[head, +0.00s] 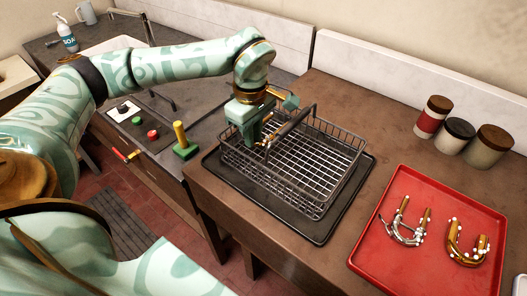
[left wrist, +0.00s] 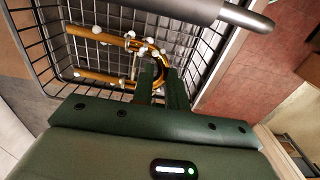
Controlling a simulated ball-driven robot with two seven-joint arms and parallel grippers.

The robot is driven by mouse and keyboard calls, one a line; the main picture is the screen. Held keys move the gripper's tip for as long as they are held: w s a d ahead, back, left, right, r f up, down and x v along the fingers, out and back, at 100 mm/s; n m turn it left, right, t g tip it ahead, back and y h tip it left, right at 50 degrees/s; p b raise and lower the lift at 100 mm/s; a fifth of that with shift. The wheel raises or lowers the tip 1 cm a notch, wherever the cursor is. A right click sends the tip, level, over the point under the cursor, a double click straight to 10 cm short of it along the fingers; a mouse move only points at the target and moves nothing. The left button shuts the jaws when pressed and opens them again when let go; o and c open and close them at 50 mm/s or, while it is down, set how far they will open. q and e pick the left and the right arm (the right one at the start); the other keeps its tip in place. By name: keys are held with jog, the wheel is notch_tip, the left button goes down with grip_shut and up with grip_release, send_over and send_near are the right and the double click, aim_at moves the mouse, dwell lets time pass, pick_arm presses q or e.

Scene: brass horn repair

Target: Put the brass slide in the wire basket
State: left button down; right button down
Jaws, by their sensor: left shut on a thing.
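My left gripper (head: 262,140) is down at the left end of the wire basket (head: 328,207). In the left wrist view its fingers (left wrist: 163,82) are shut on the curved end of a U-shaped brass slide (left wrist: 100,37) with white spots. The slide lies within the outline of the basket (left wrist: 38,60), its two tubes pointing left. I cannot tell whether it touches the basket floor. In the head view the gripper mostly hides the slide. My right gripper is not in view.
A dark bar (head: 290,124) crosses above the basket. The basket stands on a black tray (head: 318,234). A red tray (head: 375,240) at right holds two more U-shaped pieces, one silvery (head: 398,234), one brass (head: 467,256). Several jars (head: 433,117) stand behind. A switch panel lies left.

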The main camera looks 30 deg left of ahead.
aim_at(254, 157)
pick_arm(q)
notch_tip(254, 157, down, 5)
jog(key=shift+r+b, duration=0.1)
jog(key=shift+b, duration=0.3)
jog(key=c, duration=1.4)
grip_release()
notch_tip(254, 157, up, 12)
jog(key=shift+r+p, duration=0.1)
jog(key=shift+p, duration=1.15)
